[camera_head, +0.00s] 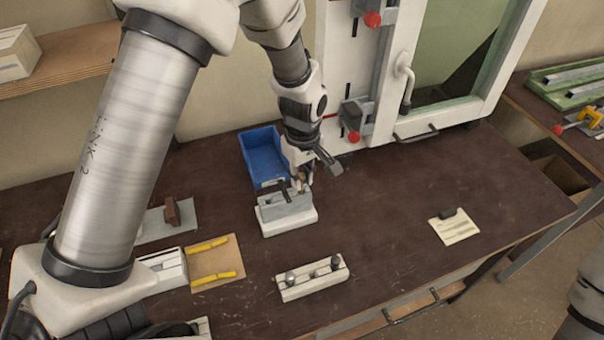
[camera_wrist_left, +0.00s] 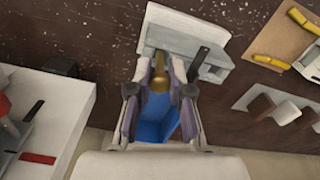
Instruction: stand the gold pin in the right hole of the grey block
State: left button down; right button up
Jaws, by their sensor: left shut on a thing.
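My left gripper (camera_head: 301,182) reaches down over the middle of the bench, at the far side of the grey block (camera_head: 283,208). The block sits on a white base and has a dark upright bar on it. In the left wrist view my left gripper (camera_wrist_left: 160,75) is shut on the gold pin (camera_wrist_left: 159,78), which shows between its two fingers. The grey block (camera_wrist_left: 178,42) lies just beyond the pin there, with the black bar beside it. The pin's lower end and the holes are hidden, so I cannot tell whether the pin is in a hole. My right gripper is not in view.
A blue bin (camera_head: 247,160) stands right behind the block. A pale fixture with round knobs (camera_head: 313,278) lies in front, and a tan board with yellow strips (camera_head: 216,266) at the left. A white-framed panel (camera_head: 388,90) rises behind. The bench's right part is mostly clear.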

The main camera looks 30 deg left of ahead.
pick_arm(q)
jog(key=shift+f+b, duration=0.6)
jog(key=shift+f, duration=0.85)
jog(key=c, duration=1)
grip_release()
jog(key=shift+r, duration=0.1)
notch_tip(320, 180, up, 8)
jog(key=p, duration=0.7)
jog(key=shift+s, duration=0.1)
